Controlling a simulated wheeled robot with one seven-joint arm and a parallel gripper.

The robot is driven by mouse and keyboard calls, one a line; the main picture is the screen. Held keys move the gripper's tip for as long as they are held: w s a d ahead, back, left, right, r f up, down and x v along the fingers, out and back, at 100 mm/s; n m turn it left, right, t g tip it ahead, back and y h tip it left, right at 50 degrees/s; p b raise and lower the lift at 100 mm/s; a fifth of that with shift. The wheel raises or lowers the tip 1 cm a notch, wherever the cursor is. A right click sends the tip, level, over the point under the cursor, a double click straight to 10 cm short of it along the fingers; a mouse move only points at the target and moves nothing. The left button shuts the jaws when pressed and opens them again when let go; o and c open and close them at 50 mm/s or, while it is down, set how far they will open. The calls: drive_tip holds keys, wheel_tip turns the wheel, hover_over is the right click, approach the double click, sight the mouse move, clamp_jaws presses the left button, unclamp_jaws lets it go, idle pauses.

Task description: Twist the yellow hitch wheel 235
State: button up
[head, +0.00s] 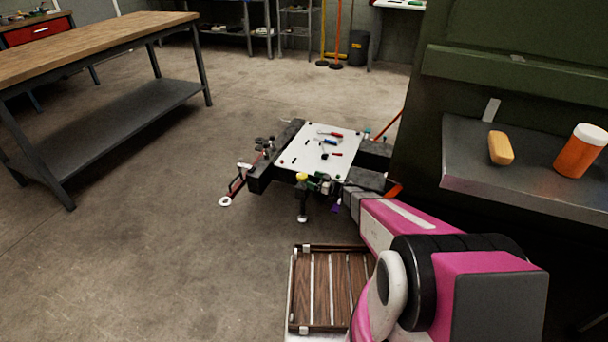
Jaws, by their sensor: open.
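The yellow hitch wheel (302,177) is a small yellow knob on top of an upright post at the near edge of a low cart (287,158). My pink and grey arm reaches in from the lower right. My gripper (336,199) is at its far end, by the cart's near edge, just right of the wheel and apart from it. The jaws are small and dark here; they are open, and I see nothing held. Their fine detail is lost against the clutter of small parts around them.
The cart's white top (297,157) holds several hand tools. A slatted wooden tray (291,290) is in front. A metal shelf with a yellow block (500,148) and an orange bottle (580,150) stands right. A workbench (75,48) stands left. Floor between is clear.

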sight(302, 175)
drive_tip(key=x, duration=0.7)
drive_tip(key=shift+w+a, duration=0.1)
drive_tip(key=shift+a, duration=0.05)
drive_tip(key=c, duration=0.9)
